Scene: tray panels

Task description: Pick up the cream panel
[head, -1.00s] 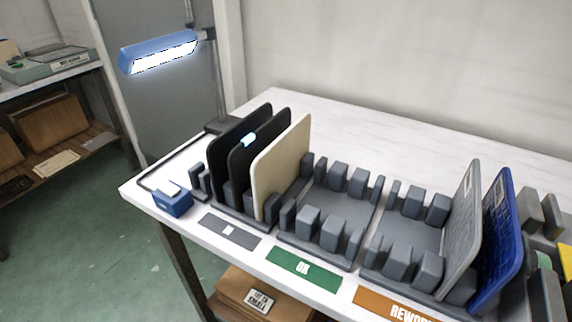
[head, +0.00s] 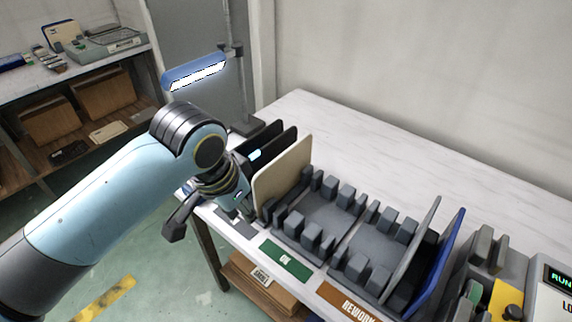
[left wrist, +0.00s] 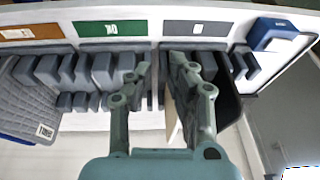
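The cream panel (head: 284,176) stands upright in the rack section at the left of the row, in front of dark panels (head: 268,146). My left gripper (head: 238,207) is at the near edge of this section, close to the cream panel's near edge; the arm partly covers the dark panels. In the left wrist view, the left gripper (left wrist: 160,66) has its fingers apart with nothing clamped. A narrow strip of the cream panel (left wrist: 172,122) shows behind the fingers, beside the right-hand one; I cannot tell if they touch. My right gripper is not in view.
The OK rack (head: 322,214) next to it is empty. A grey panel (head: 410,252) and a blue panel (head: 442,262) stand at the rework rack's right end. The white table (head: 370,145) is clear behind. A lamp (head: 196,74) stands at the far left.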

